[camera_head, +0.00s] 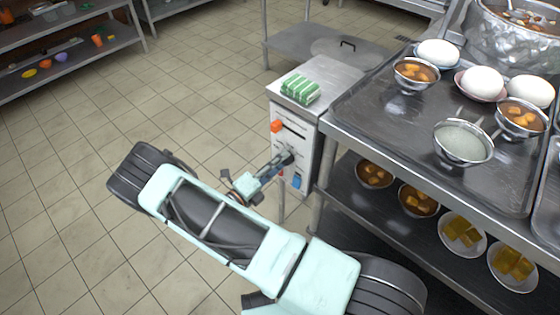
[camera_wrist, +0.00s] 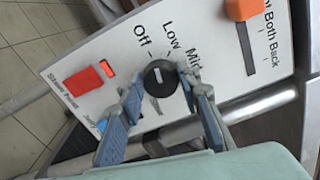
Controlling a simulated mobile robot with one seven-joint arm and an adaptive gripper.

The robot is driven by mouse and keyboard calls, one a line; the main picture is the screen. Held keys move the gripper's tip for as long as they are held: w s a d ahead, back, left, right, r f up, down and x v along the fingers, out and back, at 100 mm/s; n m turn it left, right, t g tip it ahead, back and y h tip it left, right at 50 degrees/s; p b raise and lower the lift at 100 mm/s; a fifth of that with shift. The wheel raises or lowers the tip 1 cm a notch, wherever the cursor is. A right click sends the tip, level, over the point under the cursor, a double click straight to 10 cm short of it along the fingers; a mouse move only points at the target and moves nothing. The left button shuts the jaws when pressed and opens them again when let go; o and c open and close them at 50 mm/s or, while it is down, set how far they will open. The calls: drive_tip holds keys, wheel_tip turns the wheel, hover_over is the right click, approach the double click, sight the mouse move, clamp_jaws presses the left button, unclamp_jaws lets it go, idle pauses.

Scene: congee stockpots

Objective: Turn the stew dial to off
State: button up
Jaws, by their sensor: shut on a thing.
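The stew dial (camera_wrist: 160,78) is a round black knob with a short white mark, on a white panel (camera_wrist: 75,100) printed "Off", "Low" and "Mid". I cannot tell clearly which label the mark faces. My gripper (camera_wrist: 161,80) has its blue fingers on either side of the dial and is shut on it. In the head view, my gripper (camera_head: 281,162) reaches the panel front (camera_head: 293,137), and the dial (camera_head: 289,158) is partly covered by the fingers.
A red switch (camera_wrist: 88,80) with a lit orange-red lamp (camera_wrist: 107,67) is beside the dial. An orange slider knob (camera_wrist: 243,8) is at the upper right. Green-striped packs (camera_head: 300,89) lie on the unit.

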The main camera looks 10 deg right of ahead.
drive_tip(key=shift+f+n, duration=0.1)
drive_tip(key=shift+n, duration=1)
drive_tip(key=o, duration=1.1)
drive_tip(key=v, duration=1.2)
